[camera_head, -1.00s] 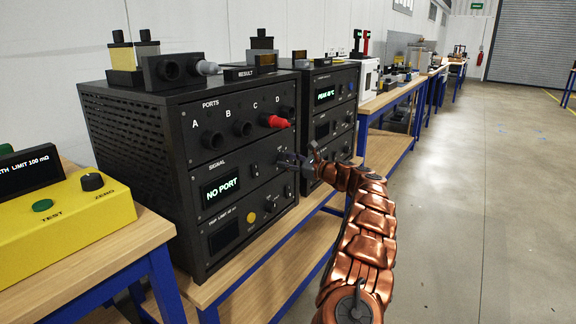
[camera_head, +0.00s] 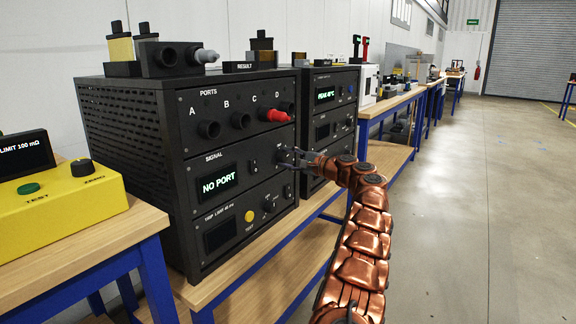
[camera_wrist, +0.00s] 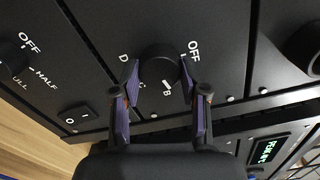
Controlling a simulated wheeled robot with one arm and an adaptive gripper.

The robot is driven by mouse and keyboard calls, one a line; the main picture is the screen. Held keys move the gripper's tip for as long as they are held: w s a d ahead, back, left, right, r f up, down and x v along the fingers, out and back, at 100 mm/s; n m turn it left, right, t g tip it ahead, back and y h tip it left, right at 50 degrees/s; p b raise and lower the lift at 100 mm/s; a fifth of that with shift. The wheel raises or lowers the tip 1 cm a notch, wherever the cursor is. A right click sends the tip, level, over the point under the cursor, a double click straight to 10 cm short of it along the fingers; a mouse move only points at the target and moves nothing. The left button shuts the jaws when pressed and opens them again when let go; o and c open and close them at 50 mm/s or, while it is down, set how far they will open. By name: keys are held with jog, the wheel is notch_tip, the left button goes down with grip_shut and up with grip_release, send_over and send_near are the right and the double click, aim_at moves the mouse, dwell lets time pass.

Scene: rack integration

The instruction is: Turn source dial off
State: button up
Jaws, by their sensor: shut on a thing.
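The source dial (camera_wrist: 158,68) is a round black knob on the black panel in the wrist view. Letters D, C and B and the word OFF are printed around it; which mark it points to cannot be told. My gripper (camera_wrist: 160,84) has one purple-padded finger on each side of the knob and is shut on it. In the head view my gripper (camera_head: 286,158) is at the right end of the SIGNAL panel, largely hiding the dial. The SIGNAL display (camera_head: 219,186) reads NO PORT.
A small rocker switch (camera_wrist: 77,115) and another OFF/HALF knob (camera_wrist: 12,58) are near the dial. A second black rack (camera_head: 330,110) stands just right. The aisle floor is clear.

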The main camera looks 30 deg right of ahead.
jog(key=n+b, duration=0.2)
jog(key=n, duration=0.2)
jog(key=shift+f+n+b, duration=0.15)
jog(key=shift+n+b, duration=0.2)
jog(key=shift+n, duration=0.05)
jog(key=n+b, duration=0.1)
jog(key=n, duration=0.2)
jog(key=shift+n+b, duration=0.3)
jog(key=n, duration=0.2)
jog(key=shift+n+b, duration=0.3)
jog(key=shift+r+n, duration=0.2)
jog(key=shift+n, duration=2)
jog(key=o, duration=1.1)
jog(key=shift+o, duration=0.2)
jog(key=shift+s+r, duration=0.1)
jog(key=shift+s, duration=0.05)
